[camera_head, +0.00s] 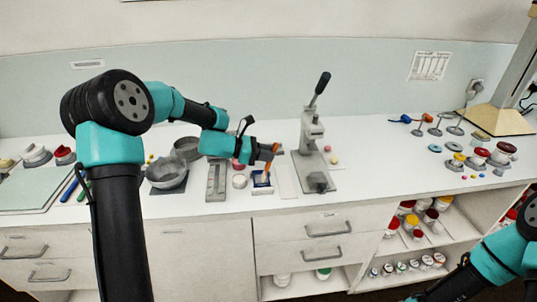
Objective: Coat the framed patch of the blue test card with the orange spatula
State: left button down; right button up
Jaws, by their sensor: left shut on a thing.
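The blue test card (262,190) lies on the white bench, in front of my left gripper. Its framed patch is pale and too small here to tell how much is coated. My left gripper (268,153) is above and behind the card, shut on the orange spatula (270,163). The spatula slants down toward the card. Its lower end is at or just above the card; I cannot tell whether it touches. My right arm shows only at the bottom right corner, and its gripper is out of view.
A grey lever press (313,150) stands right of the card. Stands, jars and red-lidded tubs (480,156) crowd the right. Bare bench (380,165) lies between press and tubs.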

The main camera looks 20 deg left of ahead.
pick_arm(q)
jog(key=shift+w+a, duration=0.35)
jog(key=shift+w, duration=0.25)
jog(key=shift+w+a, duration=0.3)
jog(key=shift+w, duration=0.3)
jog(key=shift+r, duration=0.1)
jog(key=shift+w+a, duration=0.35)
jog(key=shift+w, duration=0.35)
jog(key=shift+w+a, duration=0.35)
jog(key=shift+w, duration=0.3)
jog(key=shift+s, duration=0.1)
jog(key=shift+s+d, duration=0.35)
jog(key=shift+s, duration=0.3)
jog(key=shift+s+d, duration=0.35)
jog(key=shift+s, duration=0.25)
jog(key=shift+s, duration=0.1)
jog(key=shift+s+d, duration=0.4)
jog(key=shift+s, duration=0.25)
jog(key=shift+s+d, duration=0.35)
jog(key=shift+s, duration=0.25)
jog(key=shift+w+a, duration=0.1)
jog(key=shift+w, duration=0.05)
jog(key=shift+w+a, duration=0.35)
jog(key=shift+w, duration=0.25)
jog(key=shift+w+a, duration=0.3)
jog(key=shift+w, duration=0.3)
